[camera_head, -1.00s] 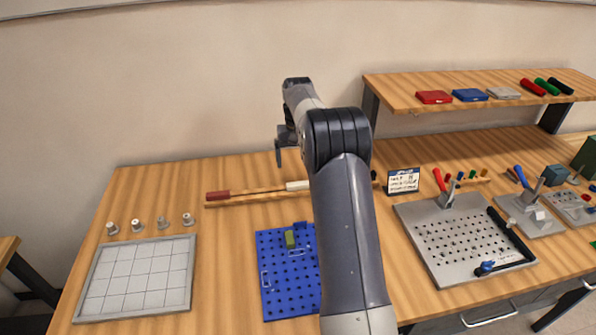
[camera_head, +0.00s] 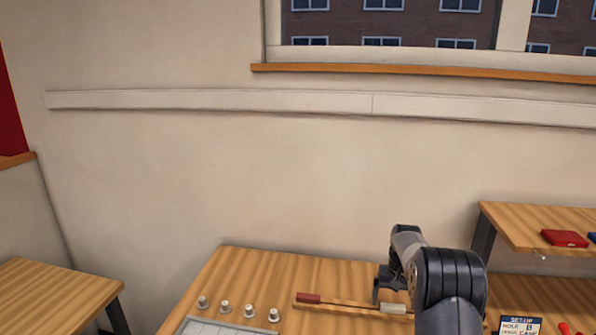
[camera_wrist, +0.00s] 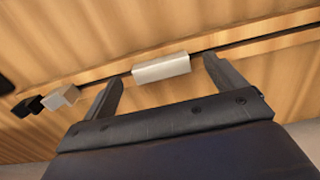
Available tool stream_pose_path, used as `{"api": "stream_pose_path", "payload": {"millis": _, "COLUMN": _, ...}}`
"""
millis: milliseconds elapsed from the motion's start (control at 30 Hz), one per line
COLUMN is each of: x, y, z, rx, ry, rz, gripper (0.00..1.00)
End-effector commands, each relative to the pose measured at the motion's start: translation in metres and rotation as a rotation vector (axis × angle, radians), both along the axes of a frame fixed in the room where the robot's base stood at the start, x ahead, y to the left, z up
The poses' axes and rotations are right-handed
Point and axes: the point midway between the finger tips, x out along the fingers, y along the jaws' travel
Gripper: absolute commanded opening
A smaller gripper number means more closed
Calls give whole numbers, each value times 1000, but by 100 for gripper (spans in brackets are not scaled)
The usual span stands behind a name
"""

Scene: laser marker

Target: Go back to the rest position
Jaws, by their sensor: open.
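My gripper (camera_wrist: 163,88) is open in the wrist view, its two fingers apart with nothing held between them. Beyond the fingertips a white block (camera_wrist: 161,68) sits on a dark rail over the wooden bench; it appears beyond the gap, not gripped. In the head view my gripper (camera_head: 382,285) is at the lower right, above the back part of the bench (camera_head: 245,270), with my arm folded up behind it. The white block (camera_head: 393,308) shows just below it, and a red block (camera_head: 308,298) is at the rail's left end.
Several small grey knobbed pieces (camera_head: 248,311) stand behind a grey gridded plate (camera_head: 205,327). A raised wooden shelf (camera_head: 515,225) with a red case (camera_head: 565,238) is at the right. A set-up card (camera_head: 520,325) stands below it. Another table (camera_head: 55,295) is at the left.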

Motion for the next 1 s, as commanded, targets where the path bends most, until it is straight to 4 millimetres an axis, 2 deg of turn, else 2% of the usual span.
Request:
{"api": "stream_pose_path", "payload": {"millis": 200, "x": 0, "y": 0, "z": -23, "rx": 0, "ry": 1, "rz": 0, "gripper": 91}}
{"api": "stream_pose_path", "payload": {"millis": 367, "x": 0, "y": 0, "z": -17, "rx": 0, "ry": -1, "rz": 0, "gripper": 91}}
{"api": "stream_pose_path", "payload": {"millis": 767, "x": 0, "y": 0, "z": -22, "rx": 0, "ry": 0, "rz": 0, "gripper": 91}}
{"api": "stream_pose_path", "payload": {"millis": 1000, "x": 1, "y": 0, "z": 15, "rx": -1, "ry": -6, "rz": 0, "gripper": 91}}
